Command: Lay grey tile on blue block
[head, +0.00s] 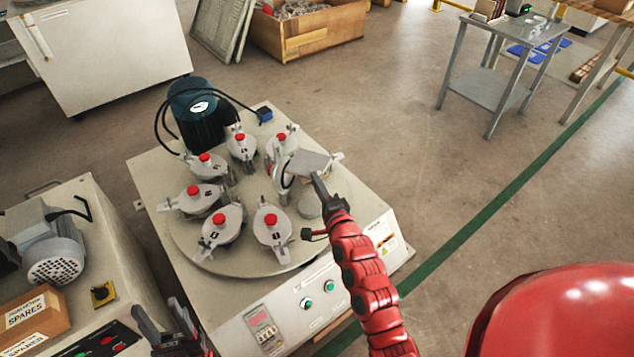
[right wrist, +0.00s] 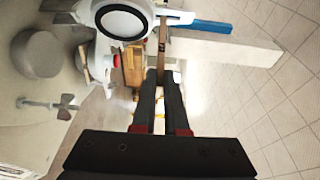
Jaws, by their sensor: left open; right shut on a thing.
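The grey tile (head: 308,162) is held above the right side of the round plate in the head view, over or beside a clamp there. My right gripper (head: 317,178) is shut on its near edge. In the right wrist view the fingers (right wrist: 160,75) close on a thin brownish edge, seemingly the tile edge-on. The small blue block (head: 264,113) sits at the back corner of the machine top, behind and left of the tile, apart from it. My left gripper (head: 160,322) is open and empty at the lower left, in front of the machine.
Several grey clamps with red knobs, one being a near clamp (head: 272,222), ring the round plate (head: 225,262). A dark motor (head: 198,108) with looping cables stands left of the blue block. A bare grey cylinder (head: 310,205) stands beside my right gripper. Open floor lies to the right.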

